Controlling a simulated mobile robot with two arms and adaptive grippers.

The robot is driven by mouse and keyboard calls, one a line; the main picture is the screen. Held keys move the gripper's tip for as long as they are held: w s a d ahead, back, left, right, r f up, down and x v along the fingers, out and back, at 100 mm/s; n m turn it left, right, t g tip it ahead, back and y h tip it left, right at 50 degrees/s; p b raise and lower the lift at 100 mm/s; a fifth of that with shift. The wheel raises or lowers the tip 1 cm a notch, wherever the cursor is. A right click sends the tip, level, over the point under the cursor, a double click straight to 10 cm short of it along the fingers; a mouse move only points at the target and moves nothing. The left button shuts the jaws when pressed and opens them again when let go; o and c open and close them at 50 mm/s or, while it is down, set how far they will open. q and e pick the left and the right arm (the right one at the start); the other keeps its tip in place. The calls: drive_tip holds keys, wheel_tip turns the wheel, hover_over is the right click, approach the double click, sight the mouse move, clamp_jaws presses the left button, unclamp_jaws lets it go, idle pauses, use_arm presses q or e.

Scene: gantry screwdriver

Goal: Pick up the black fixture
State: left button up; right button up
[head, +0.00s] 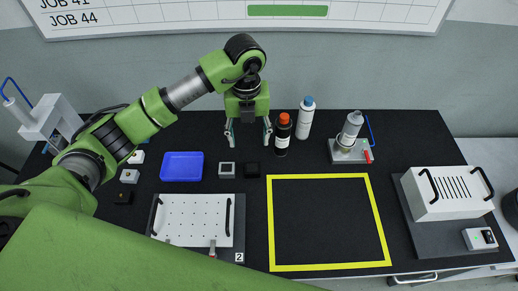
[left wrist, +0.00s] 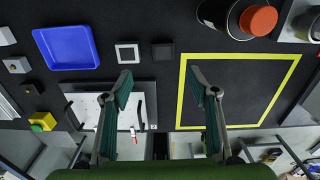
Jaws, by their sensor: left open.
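The black fixture appears to be the small black square block (head: 253,169) on the dark table, just right of a grey-and-white square block (head: 227,169). It also shows in the left wrist view (left wrist: 163,53), between and beyond the fingertips. My left gripper (head: 249,140) points down above the table, behind the black block and apart from it. Its fingers are spread and empty, also in the left wrist view (left wrist: 161,82). My right gripper is not in view.
A blue tray (head: 182,167) lies to the left. A dark bottle with an orange cap (head: 283,135) and a grey bottle (head: 306,118) stand close right of the gripper. A white perforated plate (head: 195,218) lies in front. The yellow-framed area (head: 325,178) is empty.

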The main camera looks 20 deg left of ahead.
use_arm(q)
drive_tip(key=p, duration=0.1)
approach(252, 167)
drive_tip(key=shift+a, duration=0.25)
wheel_tip(252, 167, down, 4)
drive_tip(key=shift+w+r, duration=0.1)
drive_tip(key=shift+r, duration=0.1)
drive_tip(key=shift+f+p, duration=0.2)
drive_tip(key=shift+p, duration=0.1)
drive_tip(key=f, duration=0.1)
drive_tip(key=f+p, duration=0.1)
drive_tip(key=f, duration=0.2)
drive_tip(key=shift+s+d+f+p, duration=0.1)
drive_tip(key=shift+s+d+p, duration=0.1)
drive_tip(key=shift+d+p, duration=0.15)
drive_tip(key=shift+f, duration=0.45)
drive_tip(key=c, duration=1.3)
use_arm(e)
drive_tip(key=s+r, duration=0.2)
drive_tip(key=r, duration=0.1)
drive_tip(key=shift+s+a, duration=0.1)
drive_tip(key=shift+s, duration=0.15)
